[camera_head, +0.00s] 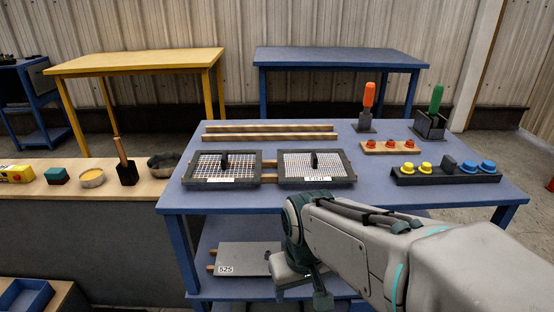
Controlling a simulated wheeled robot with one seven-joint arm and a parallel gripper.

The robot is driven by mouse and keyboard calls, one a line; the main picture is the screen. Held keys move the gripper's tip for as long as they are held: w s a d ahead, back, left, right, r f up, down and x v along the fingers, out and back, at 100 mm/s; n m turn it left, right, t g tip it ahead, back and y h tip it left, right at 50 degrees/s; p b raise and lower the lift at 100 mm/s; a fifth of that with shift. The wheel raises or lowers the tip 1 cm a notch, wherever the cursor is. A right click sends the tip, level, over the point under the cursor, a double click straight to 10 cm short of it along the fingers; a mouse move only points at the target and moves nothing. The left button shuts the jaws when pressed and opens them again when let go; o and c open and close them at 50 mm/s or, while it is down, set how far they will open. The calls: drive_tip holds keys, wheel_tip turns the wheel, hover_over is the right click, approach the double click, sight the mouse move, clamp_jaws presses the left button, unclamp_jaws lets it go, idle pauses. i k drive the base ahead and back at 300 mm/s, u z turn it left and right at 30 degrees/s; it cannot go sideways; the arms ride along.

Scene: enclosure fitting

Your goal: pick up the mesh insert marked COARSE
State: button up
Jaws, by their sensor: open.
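Two mesh inserts in dark frames lie side by side on the blue table, each with a black upright handle. The left mesh insert (204,168) has the wider-spaced grid; the small label on its front edge is too small to read. The right mesh insert (296,165) has a denser grid, and its white front label seems to read FINE. My gripper (301,290) is open, low in front of the table's near edge, below and apart from both inserts. Its fingers are partly hidden by my own wrist.
Wooden rails (270,137) lie behind the inserts. A black holder with yellow and blue knobs (447,179), a wooden block with orange knobs (393,148) and two upright-handled tools stand right. A plate marked 525 (243,257) lies on the lower shelf. A side counter (75,188) holds small items.

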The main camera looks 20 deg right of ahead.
sight(240, 166)
drive_tip(key=z, duration=3.85)
drive_tip(key=k, duration=1.35)
drive_tip(key=u, duration=1.7)
